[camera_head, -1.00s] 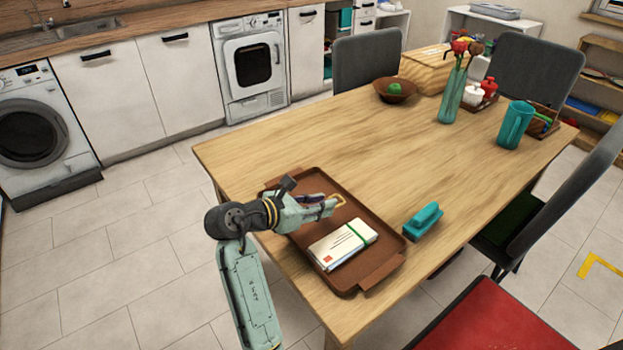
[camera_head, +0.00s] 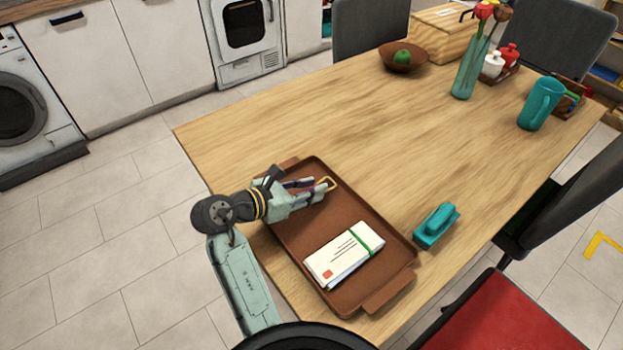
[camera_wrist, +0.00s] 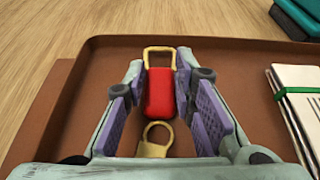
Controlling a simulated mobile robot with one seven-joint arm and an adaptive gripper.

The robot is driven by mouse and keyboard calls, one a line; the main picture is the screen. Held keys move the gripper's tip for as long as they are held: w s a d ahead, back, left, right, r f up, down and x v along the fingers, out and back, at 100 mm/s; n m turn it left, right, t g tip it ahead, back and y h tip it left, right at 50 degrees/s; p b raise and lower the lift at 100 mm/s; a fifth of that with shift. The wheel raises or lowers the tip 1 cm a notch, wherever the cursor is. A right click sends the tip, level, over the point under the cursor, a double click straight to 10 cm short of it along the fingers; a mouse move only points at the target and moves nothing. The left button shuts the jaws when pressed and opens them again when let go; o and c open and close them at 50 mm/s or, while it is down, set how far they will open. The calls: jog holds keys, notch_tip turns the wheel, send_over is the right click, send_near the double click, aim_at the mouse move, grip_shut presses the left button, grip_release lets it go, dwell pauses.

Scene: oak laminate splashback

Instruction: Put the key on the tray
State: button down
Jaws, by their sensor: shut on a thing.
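The key is in the wrist view, with a red middle part (camera_wrist: 158,92), a gold loop at its far end and a gold ring at its near end. My gripper (camera_wrist: 162,80) is shut on the red part, one finger on each side. In the head view my gripper (camera_head: 318,187) is over the far left part of the brown tray (camera_head: 340,296), and only the key's gold loop (camera_head: 328,182) shows clearly past the fingers. The key is close over the tray floor; I cannot tell if it touches.
A bundle of white envelopes (camera_head: 345,254) with a green band lies on the tray's near half. A teal brush-like object (camera_head: 436,226) sits right of the tray. A bowl (camera_head: 403,57), vase (camera_head: 467,75) and teal jug (camera_head: 540,104) stand farther back. The table's middle is clear.

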jog(key=shift+f, duration=0.2)
jog(key=shift+s+r, duration=0.1)
jog(key=shift+r, duration=0.1)
jog(key=c, duration=1.3)
grip_release()
jog(key=shift+f, duration=0.15)
jog(key=shift+c, duration=0.2)
jog(key=b+v, duration=0.1)
jog(key=v, duration=1.1)
jog(key=shift+a, duration=0.1)
